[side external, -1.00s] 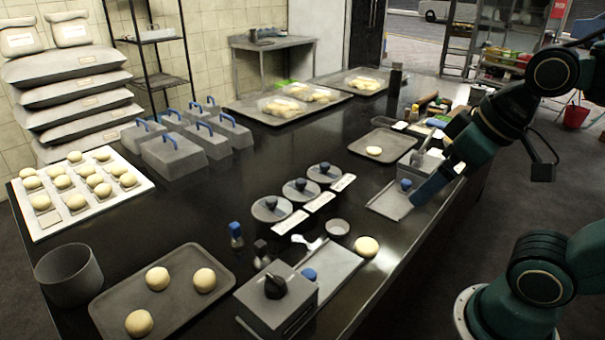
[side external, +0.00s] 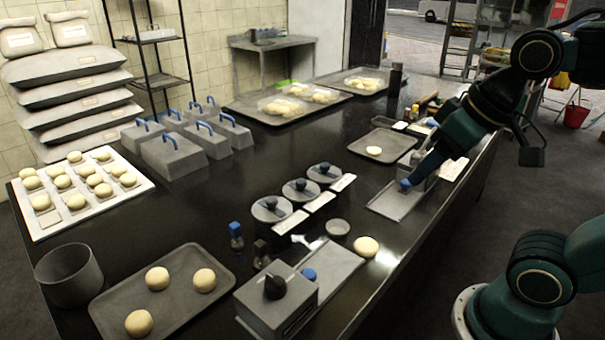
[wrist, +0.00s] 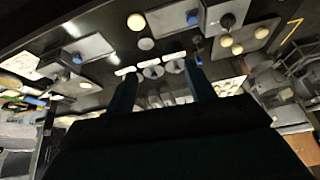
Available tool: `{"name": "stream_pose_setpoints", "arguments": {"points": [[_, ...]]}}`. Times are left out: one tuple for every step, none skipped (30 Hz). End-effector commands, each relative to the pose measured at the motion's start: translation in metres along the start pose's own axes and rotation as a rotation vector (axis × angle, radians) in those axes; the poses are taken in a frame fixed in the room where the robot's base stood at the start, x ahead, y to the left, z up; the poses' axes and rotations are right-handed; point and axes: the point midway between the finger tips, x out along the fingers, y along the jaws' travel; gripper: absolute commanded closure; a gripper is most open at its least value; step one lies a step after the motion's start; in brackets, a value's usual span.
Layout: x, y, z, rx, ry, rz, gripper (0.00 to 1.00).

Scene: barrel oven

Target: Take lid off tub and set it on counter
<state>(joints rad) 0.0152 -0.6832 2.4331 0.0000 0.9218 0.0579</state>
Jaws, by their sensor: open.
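Three round grey tubs with flat lids and dark knobs stand in a row on the black counter: near (side external: 271,208), middle (side external: 301,189) and far (side external: 324,172). I cannot tell which tub the task means. My gripper (side external: 408,184) is right of the row, above a flat tray with a grey block, and well apart from the lids. In the wrist view its two blue fingers are spread with nothing between them (wrist: 162,80). The tubs appear beyond the fingertips, with the middle lid (wrist: 174,67) between them and another partly behind the right finger.
White labels (side external: 320,202) lie beside the tubs. A small bowl (side external: 338,227) and a dough ball (side external: 366,246) sit close by. A grey box with a black knob (side external: 275,290) stands in front. Blue-handled grey boxes (side external: 173,158) stand behind. Bare counter (side external: 215,210) lies left of the tubs.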

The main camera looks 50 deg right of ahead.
Motion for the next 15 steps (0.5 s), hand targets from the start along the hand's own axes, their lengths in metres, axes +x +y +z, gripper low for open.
{"name": "stream_pose_setpoints", "arguments": {"points": [[-0.001, 0.001, -0.009, 0.027, -0.009, 0.004, 0.46], [-0.001, 0.002, -0.014, 0.045, -0.015, 0.006, 0.46], [-0.002, 0.003, -0.022, 0.073, -0.023, 0.010, 0.46], [-0.002, 0.003, -0.028, 0.095, -0.028, 0.013, 0.46], [-0.003, 0.004, -0.034, 0.118, -0.036, 0.016, 0.46], [-0.003, 0.005, -0.043, 0.150, -0.045, 0.020, 0.46], [-0.002, 0.006, -0.050, 0.173, -0.051, 0.023, 0.46], [-0.002, 0.008, -0.058, 0.198, -0.057, 0.027, 0.46], [-0.002, 0.009, -0.067, 0.232, -0.066, 0.032, 0.46], [-0.001, 0.011, -0.073, 0.256, -0.073, 0.036, 0.46], [0.000, 0.012, -0.080, 0.281, -0.080, 0.040, 0.46], [0.002, 0.014, -0.089, 0.313, -0.089, 0.045, 0.46], [0.003, 0.015, -0.096, 0.338, -0.095, 0.050, 0.46], [0.004, 0.017, -0.103, 0.362, -0.101, 0.054, 0.46], [0.006, 0.019, -0.112, 0.396, -0.108, 0.060, 0.46]]}}
